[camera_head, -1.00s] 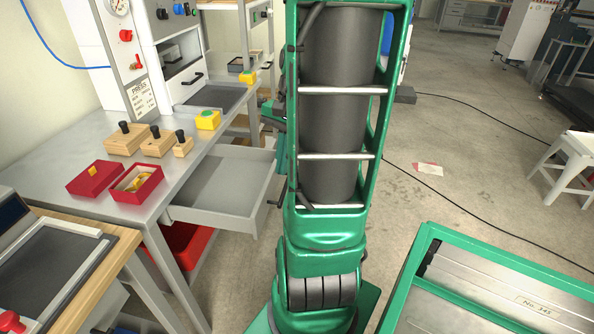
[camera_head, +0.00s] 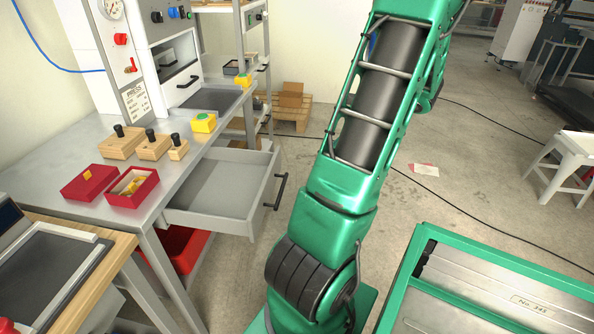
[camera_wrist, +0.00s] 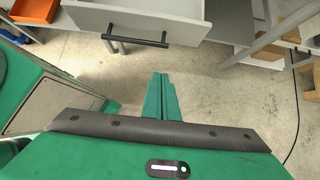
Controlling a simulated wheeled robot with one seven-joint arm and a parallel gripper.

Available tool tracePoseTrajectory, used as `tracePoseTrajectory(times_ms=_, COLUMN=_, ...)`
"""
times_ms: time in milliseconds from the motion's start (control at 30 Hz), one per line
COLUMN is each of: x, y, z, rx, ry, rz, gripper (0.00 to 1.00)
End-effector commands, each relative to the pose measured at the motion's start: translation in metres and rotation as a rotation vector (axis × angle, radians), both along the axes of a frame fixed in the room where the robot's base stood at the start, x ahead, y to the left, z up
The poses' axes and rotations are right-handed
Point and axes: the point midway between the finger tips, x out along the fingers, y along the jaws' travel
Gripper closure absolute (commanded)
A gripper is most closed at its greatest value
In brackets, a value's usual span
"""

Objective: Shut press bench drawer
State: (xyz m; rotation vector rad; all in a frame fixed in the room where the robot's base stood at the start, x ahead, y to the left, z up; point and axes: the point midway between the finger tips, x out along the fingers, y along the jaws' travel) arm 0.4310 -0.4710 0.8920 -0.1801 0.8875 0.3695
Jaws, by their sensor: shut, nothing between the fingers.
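The press bench drawer (camera_head: 222,184) is grey and stands pulled out from under the bench top (camera_head: 186,152), its inside visible and empty. Its black bar handle (camera_head: 276,191) is on the front panel. In the wrist view, the drawer front (camera_wrist: 172,22) and its handle (camera_wrist: 137,40) are near the top. My gripper (camera_wrist: 161,78) shows there with its green fingers together and empty. The fingertips lie a little below and to the right of the handle in the picture, apart from it. In the head view my gripper is out of frame.
Two red boxes (camera_head: 131,187), wooden blocks with black knobs (camera_head: 119,142) and yellow button boxes (camera_head: 204,122) are on the bench top. A red bin (camera_head: 183,249) sits under the drawer. A green-framed table (camera_head: 470,287) stands at right. Floor before the drawer is open.

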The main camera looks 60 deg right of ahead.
Motion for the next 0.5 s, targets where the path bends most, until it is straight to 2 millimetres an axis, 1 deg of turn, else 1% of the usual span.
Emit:
tracePoseTrajectory(times_ms=167, x=0.008, y=0.003, z=-0.011, rx=0.006, ry=-0.004, rz=-0.007, gripper=1.0)
tracePoseTrajectory(times_ms=500, x=0.043, y=0.018, z=-0.059, rx=0.007, ry=-0.003, rz=-0.003, gripper=1.0)
